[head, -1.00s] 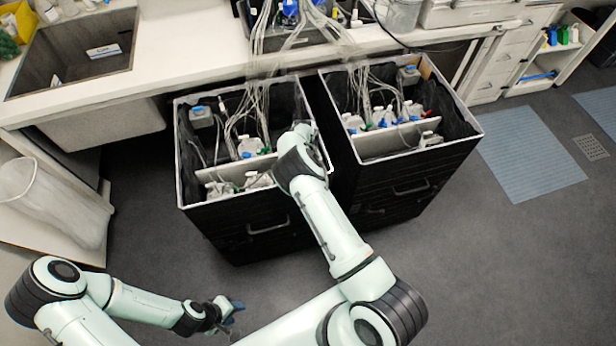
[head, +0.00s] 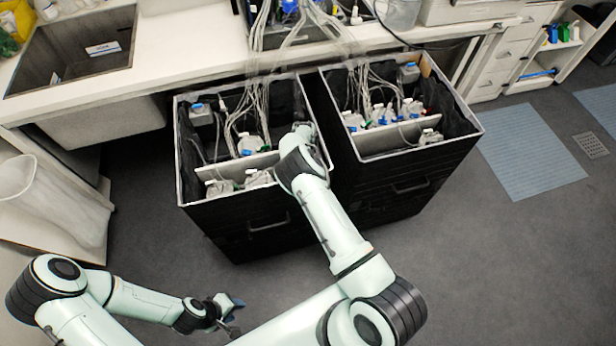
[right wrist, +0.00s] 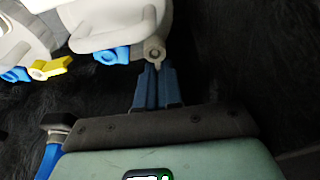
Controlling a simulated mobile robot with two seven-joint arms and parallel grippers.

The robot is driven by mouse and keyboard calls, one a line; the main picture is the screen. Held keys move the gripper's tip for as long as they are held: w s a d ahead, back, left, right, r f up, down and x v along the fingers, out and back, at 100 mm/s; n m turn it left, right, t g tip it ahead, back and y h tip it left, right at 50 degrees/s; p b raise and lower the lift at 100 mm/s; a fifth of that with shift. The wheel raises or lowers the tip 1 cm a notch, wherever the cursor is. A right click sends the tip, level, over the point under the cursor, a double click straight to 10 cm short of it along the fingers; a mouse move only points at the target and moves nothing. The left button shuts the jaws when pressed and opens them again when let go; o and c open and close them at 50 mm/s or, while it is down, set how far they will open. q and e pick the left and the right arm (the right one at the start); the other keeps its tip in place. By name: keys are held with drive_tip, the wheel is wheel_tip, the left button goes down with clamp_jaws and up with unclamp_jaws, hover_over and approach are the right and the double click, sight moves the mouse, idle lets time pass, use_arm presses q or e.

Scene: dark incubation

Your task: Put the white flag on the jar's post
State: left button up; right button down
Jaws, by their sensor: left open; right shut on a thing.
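My right gripper (right wrist: 157,84) has its blue fingers shut on a small pale piece with a round, holed end, which looks like the white flag (right wrist: 154,50). The piece sits right beside the lower edge of a white jar (right wrist: 122,24), close to a blue tap (right wrist: 112,54). I cannot tell whether it touches the jar; the jar's post is not clearly visible. In the head view my right arm reaches into the left black bin (head: 232,200), and its fingertips are hidden. My left gripper (head: 231,309) is open and empty above the floor.
Another white jar with a yellow tap (right wrist: 50,67) stands left of the held piece. A second black bin (head: 400,185) with several jars and tubes adjoins the first. Tubes rise to the white counter (head: 190,55). A waste basket (head: 45,200) stands left; floor in front is clear.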

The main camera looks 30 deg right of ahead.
drive_tip(key=c, duration=1.2)
unclamp_jaws()
drive_tip(key=shift+s+a+r+v, duration=0.1)
drive_tip(key=shift+s+v, duration=0.2)
drive_tip(key=shift+v, duration=3.2)
drive_tip(key=shift+s+a+r+v, duration=0.1)
drive_tip(key=shift+s+v, duration=0.25)
drive_tip(key=shift+v, duration=3.15)
drive_tip(key=shift+s+a+r+v, duration=0.15)
drive_tip(key=shift+s+v, duration=0.15)
drive_tip(key=shift+v, duration=3.25)
drive_tip(key=shift+f, duration=0.15)
